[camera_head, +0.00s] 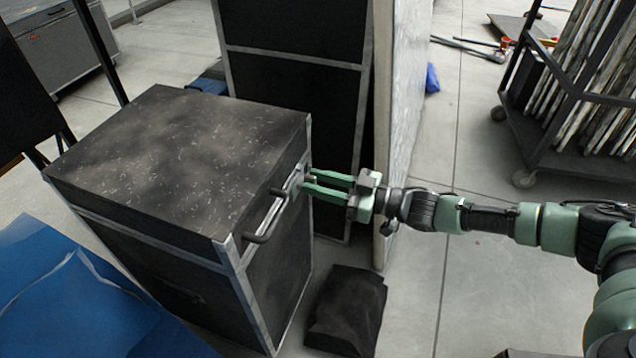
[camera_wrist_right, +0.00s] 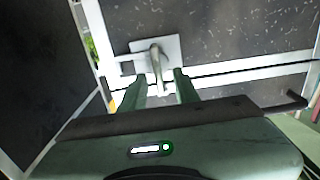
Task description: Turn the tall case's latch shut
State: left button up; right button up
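The black case (camera_head: 180,140) with silver edges stands upright at left centre, its scuffed lid down. Its latch (camera_wrist_right: 157,62) is a grey plate with a small lever, at the seam near the lid in the right wrist view. My right gripper (camera_head: 308,182) reaches in from the right to the case's right face. In the right wrist view its two green fingers (camera_wrist_right: 160,88) are apart, one on each side of the lever, with gaps visible. In the head view the fingers mostly cover the latch. My left gripper is not in view.
A dark bar handle (camera_head: 262,222) sticks out of the case near the latch. A taller black case (camera_head: 290,75) and a pale upright panel (camera_head: 405,90) stand close behind my gripper. A black bag (camera_head: 347,308) lies on the floor. A cart (camera_head: 570,150) stands at right.

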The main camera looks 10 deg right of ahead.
jog(key=shift+w+a, duration=0.1)
grip_shut()
